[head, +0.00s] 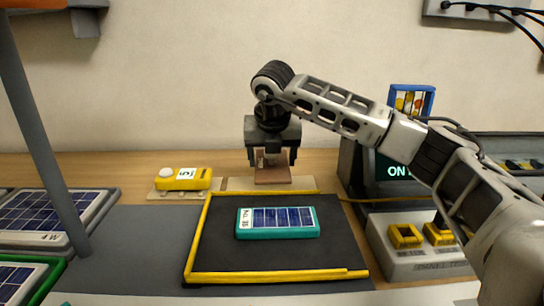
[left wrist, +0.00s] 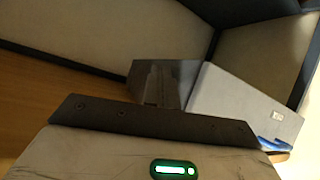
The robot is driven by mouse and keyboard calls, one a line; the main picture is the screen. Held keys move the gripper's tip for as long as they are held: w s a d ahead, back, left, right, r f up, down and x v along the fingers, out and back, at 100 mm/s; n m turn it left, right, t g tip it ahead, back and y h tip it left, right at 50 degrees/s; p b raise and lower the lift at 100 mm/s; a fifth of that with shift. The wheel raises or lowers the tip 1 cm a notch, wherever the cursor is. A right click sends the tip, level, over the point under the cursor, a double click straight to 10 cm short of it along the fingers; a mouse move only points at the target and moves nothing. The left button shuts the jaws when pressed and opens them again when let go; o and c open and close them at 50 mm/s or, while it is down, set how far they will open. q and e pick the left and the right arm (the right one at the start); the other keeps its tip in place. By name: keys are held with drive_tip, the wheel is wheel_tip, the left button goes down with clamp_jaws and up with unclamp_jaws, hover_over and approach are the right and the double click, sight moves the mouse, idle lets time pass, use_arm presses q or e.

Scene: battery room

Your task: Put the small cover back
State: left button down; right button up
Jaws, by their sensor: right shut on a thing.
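My right gripper (head: 272,158) points down over the back of the work mat, shut on a small flat brown piece (head: 272,174), which looks like the small cover. The piece hangs upright, close above or touching a beige strip (head: 236,184) on the table; I cannot tell which. A teal-framed solar unit (head: 277,231) with a white label lies on the black mat (head: 270,257), in front of the gripper. My left gripper is outside the head view. In the left wrist view its dark body (left wrist: 165,88) shows, but its finger opening is unclear.
A yellow rail (head: 240,276) edges the mat. A grey box (head: 415,262) with yellow sockets and a dark display (head: 395,171) stand right. Solar panels (head: 40,217) lie at left.

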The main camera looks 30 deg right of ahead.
drive_tip(key=shift+f, duration=0.1)
drive_tip(key=shift+f+b, duration=0.5)
drive_tip(key=shift+f, duration=0.05)
drive_tip(key=o, duration=1)
drive_tip(key=shift+r, duration=0.15)
drive_tip(key=p+v, duration=0.1)
drive_tip(key=v, duration=1.2)
drive_tip(key=shift+w, duration=0.25)
drive_tip(key=shift+r, duration=0.1)
